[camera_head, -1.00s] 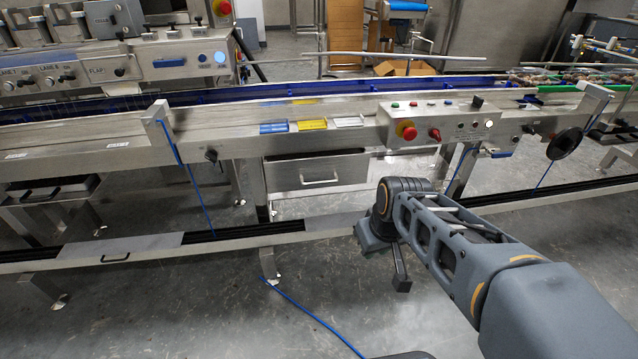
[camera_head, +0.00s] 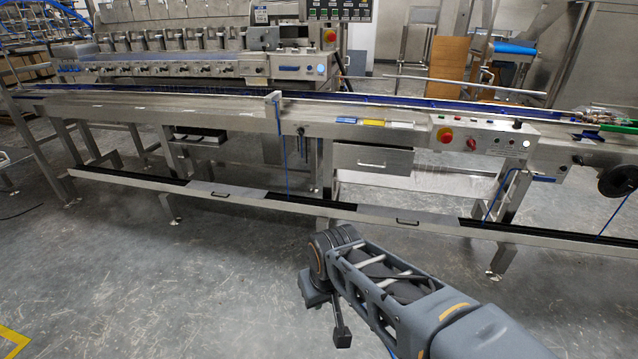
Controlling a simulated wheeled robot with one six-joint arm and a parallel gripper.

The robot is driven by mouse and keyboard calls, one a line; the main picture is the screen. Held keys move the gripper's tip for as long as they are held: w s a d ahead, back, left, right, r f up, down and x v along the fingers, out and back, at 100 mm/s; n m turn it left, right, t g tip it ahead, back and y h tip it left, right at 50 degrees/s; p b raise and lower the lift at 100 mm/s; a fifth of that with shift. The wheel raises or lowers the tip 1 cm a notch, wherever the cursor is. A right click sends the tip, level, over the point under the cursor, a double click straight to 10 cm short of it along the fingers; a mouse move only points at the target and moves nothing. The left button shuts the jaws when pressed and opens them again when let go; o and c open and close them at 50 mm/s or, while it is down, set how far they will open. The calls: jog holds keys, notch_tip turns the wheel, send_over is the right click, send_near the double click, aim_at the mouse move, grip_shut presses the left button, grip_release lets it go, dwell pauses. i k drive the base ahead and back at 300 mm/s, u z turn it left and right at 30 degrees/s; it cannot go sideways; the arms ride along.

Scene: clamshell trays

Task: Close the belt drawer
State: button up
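The belt drawer (camera_head: 372,160) is a steel box front with a bar handle, under the conveyor belt and below the blue, yellow and white labels. How far it stands out from its housing is hard to tell from here. My gripper (camera_head: 328,313) hangs low over the grey floor, in front of the conveyor and well apart from the drawer, below and left of it in the picture. It holds nothing that I can see. Its fingers are small and partly hidden, so their opening is unclear.
The steel conveyor (camera_head: 210,115) runs across the view. A low rail (camera_head: 255,198) with dark sections and handles lies between my gripper and the drawer. A control panel (camera_head: 485,138) with a red button is right of the drawer. Open floor (camera_head: 150,270) lies to the left.

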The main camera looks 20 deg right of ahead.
aim_at(399, 162)
jog(key=z, duration=1)
jog(key=k, duration=0.15)
jog(key=u, duration=1.75)
jog(key=i, duration=0.9)
jog(key=z, duration=1.2)
jog(key=i, duration=0.75)
jog(key=z, duration=0.95)
